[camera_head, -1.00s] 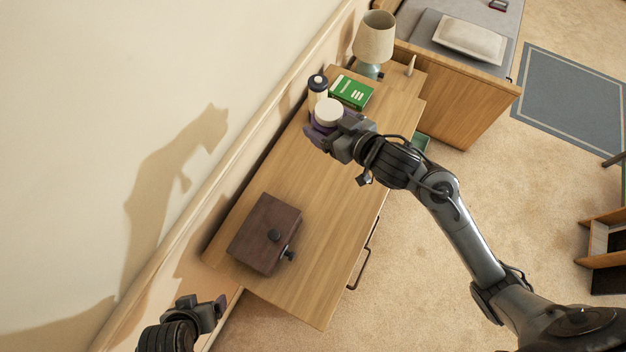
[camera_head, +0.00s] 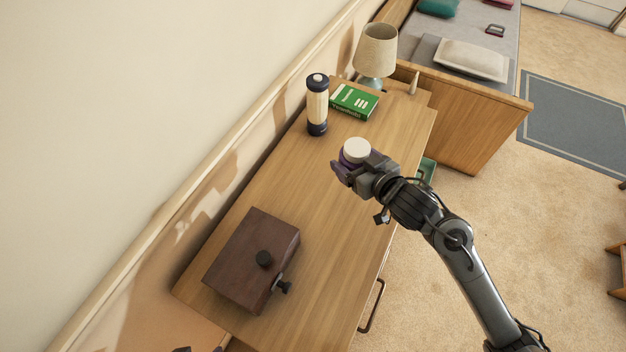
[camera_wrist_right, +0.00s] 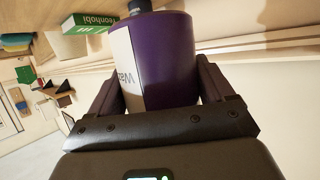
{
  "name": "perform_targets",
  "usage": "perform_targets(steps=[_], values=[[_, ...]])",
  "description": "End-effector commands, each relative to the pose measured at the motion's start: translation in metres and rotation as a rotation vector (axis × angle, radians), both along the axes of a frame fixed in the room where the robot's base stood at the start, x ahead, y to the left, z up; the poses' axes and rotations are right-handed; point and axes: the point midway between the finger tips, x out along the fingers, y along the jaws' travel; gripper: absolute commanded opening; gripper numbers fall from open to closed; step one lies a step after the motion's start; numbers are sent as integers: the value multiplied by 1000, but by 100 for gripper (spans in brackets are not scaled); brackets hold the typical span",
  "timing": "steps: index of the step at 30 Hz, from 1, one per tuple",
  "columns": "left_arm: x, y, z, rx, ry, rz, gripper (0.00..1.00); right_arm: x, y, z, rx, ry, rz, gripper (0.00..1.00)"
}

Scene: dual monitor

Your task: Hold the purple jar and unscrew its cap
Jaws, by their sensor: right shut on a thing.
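The purple jar (camera_head: 346,160) with its round white cap (camera_head: 357,149) is held by my right gripper (camera_head: 352,170) over the right side of the wooden desk. The cap sits on the jar and faces up toward the head camera. In the right wrist view, the purple jar (camera_wrist_right: 166,60) with a white label is between both fingers of my right gripper (camera_wrist_right: 160,95), which are shut on its sides. Of my left gripper (camera_head: 198,350), only small tips show at the bottom edge of the head view, so its opening is hidden.
A dark brown box (camera_head: 245,255) with black knobs stands on the near part of the desk (camera_head: 290,200). A dark-capped cylinder (camera_head: 317,105), a green book (camera_head: 354,100) and a lamp (camera_head: 377,50) stand at the far end. The desk's middle is clear.

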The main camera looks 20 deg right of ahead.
Motion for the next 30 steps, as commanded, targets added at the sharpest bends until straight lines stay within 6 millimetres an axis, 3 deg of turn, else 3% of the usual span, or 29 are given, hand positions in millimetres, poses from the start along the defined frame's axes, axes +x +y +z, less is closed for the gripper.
perform_targets(steps=[6,15,23,30], values=[[0,1,-25,4,-1,-2,86,30,31,-28,2,-3,2,0],[0,3,-39,12,0,-8,86,64,67,-55,1,-3,3,0],[0,3,-41,12,0,-8,86,72,75,-63,0,-2,1,0],[0,2,-48,7,0,-4,86,71,75,-88,-1,0,2,0]])
